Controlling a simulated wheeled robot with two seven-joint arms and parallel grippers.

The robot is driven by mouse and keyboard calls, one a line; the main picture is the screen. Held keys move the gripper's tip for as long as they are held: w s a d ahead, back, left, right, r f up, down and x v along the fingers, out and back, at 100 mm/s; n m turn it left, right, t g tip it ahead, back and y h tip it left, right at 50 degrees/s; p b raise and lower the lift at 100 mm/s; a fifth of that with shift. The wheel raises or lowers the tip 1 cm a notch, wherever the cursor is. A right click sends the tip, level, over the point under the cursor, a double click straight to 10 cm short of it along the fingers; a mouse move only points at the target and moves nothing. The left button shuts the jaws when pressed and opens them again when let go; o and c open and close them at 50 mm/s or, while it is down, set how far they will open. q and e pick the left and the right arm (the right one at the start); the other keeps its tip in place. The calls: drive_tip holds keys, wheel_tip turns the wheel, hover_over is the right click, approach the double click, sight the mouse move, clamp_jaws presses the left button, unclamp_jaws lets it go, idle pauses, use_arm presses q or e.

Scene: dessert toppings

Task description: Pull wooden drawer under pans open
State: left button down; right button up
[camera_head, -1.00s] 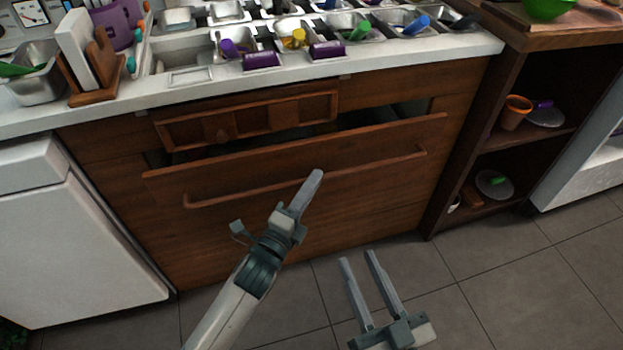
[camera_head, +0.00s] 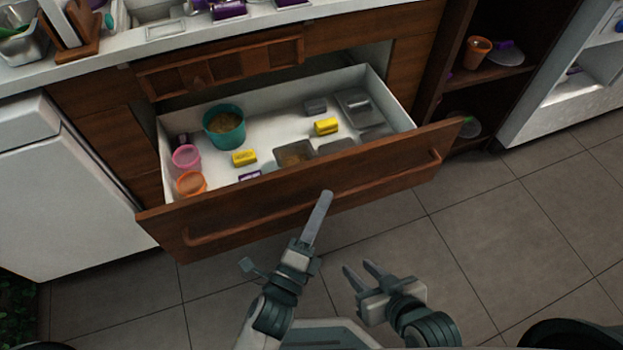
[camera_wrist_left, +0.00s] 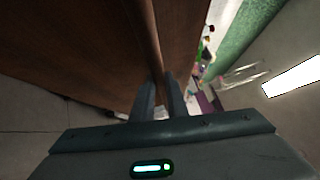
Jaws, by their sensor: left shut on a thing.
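The wooden drawer (camera_head: 330,185) under the counter stands well out from the cabinet, and its white inside shows in the head view. Its long bar handle (camera_head: 205,238) runs along the front. My left gripper (camera_head: 326,200) is at the middle of the drawer front, shut on the handle; the left wrist view shows the handle bar (camera_wrist_left: 154,45) between the two fingers (camera_wrist_left: 158,90). My right gripper (camera_head: 362,270) is in front of the drawer, low over the floor, empty, with its two fingers apart.
In the drawer are a teal pot (camera_head: 224,130), a pink cup (camera_head: 186,158), an orange cup (camera_head: 190,184), yellow blocks (camera_head: 327,126) and grey containers. A white appliance (camera_head: 75,190) stands at left, an open shelf (camera_head: 480,80) at right. Tiled floor (camera_head: 500,240) lies clear in front.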

use_arm(q)
drive_tip(key=shift+s+d, duration=0.25)
drive_tip(key=shift+s, duration=0.5)
drive_tip(key=shift+s+d, duration=0.2)
drive_tip(key=shift+s, duration=0.55)
use_arm(e)
drive_tip(key=shift+s+f, duration=0.1)
use_arm(q)
drive_tip(key=c, duration=1.7)
unclamp_jaws()
drive_tip(key=shift+c, duration=0.2)
drive_tip(key=shift+s+f, duration=0.1)
